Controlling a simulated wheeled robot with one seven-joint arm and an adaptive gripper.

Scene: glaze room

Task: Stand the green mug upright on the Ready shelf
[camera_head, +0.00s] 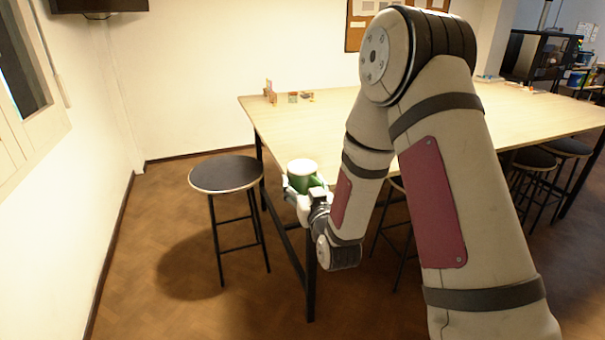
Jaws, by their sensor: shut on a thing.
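The green mug (302,168) is in my gripper (300,187) near the middle of the head view. My gripper is shut on the mug's body, with a finger showing at its left side. The mug looks about upright, with its pale top facing up. It is held in front of the near left corner of the wooden table. The mug's lower part is partly hidden by my gripper and wrist. I cannot make out a shelf marked Ready in this view.
A long wooden table (330,125) fills the right, with small items (292,98) at its far left edge. A black round stool (226,174) stands left of my gripper. More stools (535,158) stand at right. The floor at left is clear beside the wall.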

